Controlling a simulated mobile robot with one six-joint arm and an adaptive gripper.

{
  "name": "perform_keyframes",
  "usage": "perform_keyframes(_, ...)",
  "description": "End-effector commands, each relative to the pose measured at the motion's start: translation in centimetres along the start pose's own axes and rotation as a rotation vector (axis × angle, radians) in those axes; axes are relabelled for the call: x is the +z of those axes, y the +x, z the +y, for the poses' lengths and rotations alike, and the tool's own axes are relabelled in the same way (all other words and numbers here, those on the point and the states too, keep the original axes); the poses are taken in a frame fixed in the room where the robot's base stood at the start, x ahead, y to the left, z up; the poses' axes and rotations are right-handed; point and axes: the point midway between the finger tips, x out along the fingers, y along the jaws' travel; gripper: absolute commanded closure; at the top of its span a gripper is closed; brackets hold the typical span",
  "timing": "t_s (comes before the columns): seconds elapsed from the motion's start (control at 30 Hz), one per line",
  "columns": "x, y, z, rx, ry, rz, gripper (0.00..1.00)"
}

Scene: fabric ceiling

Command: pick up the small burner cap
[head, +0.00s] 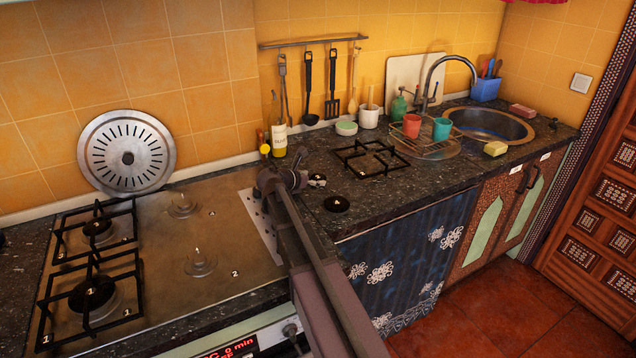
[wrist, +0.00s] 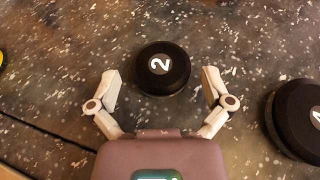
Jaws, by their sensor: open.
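The small burner cap (wrist: 162,68) is a black disc with a white 2, lying flat on the dark speckled counter. In the wrist view it sits between the tips of my gripper (wrist: 161,80), which is open, with a gap on each side. In the head view the small cap (head: 317,180) shows just right of my gripper (head: 296,180). A larger black cap (wrist: 302,118) with a partly cut-off label lies to the right in the wrist view, outside the fingers. It also shows in the head view (head: 336,203), nearer the counter's front.
The hob (head: 225,235) with its grates is left of my arm. A bottle (head: 279,138) stands behind my gripper near the wall. Another grate (head: 370,158) lies to the right, with a dish rack (head: 428,147) and sink (head: 490,124) beyond.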

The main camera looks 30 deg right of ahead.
Motion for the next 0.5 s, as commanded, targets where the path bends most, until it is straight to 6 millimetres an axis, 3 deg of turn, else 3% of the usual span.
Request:
perform_keyframes(0.13,-0.04,0.93,-0.01,-0.001,0.001,0.000,0.00)
perform_keyframes(0.5,0.00,0.88,0.00,0.000,0.000,0.000,0.00)
